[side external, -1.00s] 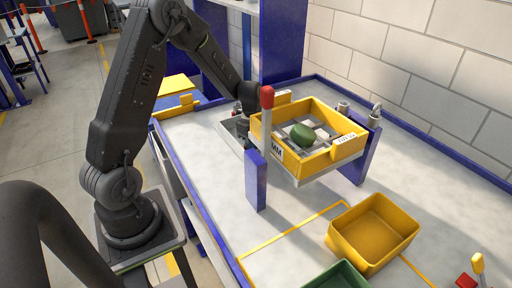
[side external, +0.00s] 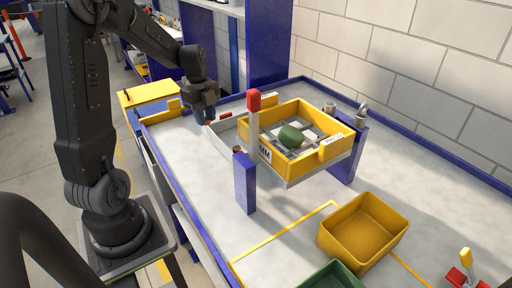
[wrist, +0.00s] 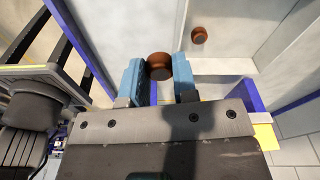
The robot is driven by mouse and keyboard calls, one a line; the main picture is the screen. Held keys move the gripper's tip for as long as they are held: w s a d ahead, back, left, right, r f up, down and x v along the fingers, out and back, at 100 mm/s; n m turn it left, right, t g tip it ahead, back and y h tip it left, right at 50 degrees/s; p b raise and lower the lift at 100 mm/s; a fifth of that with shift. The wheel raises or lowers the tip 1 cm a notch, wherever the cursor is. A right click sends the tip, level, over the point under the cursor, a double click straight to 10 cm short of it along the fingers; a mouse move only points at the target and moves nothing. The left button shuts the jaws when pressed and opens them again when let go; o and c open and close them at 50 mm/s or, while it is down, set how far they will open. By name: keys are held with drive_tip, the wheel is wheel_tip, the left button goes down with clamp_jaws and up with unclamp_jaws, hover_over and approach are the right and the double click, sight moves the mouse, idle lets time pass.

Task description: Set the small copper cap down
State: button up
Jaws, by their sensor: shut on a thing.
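My gripper (side external: 208,114) hangs low at the left of the yellow frame, near the table's back left part. In the wrist view its two blue fingers (wrist: 157,79) are shut on a round copper cap (wrist: 159,67), held between the fingertips. The fingers hide part of its sides. A second, round copper-brown piece (wrist: 199,35) lies apart from the fingers, farther out on a pale surface. I cannot tell from the frames whether the held cap touches anything below.
A yellow bin (side external: 365,235) and green bin (side external: 335,275) are in front.

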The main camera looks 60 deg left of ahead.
drive_tip(key=shift+s+a+r, duration=0.1)
drive_tip(key=shift+r, duration=0.2)
wheel_tip(320, 180, up, 18)
drive_tip(key=w+d+m, duration=0.6)
drive_tip(key=w+d, duration=0.3)
drive_tip(key=d, duration=0.1)
drive_tip(key=m+g+y, duration=0.1)
drive_tip(key=m+g, duration=0.1)
drive_tip(key=m, duration=1.3)
hover_over(348, 249)
wheel_tip(348, 249, down, 30)
drive_tip(key=shift+r, duration=0.2)
drive_tip(key=shift+f, duration=0.2)
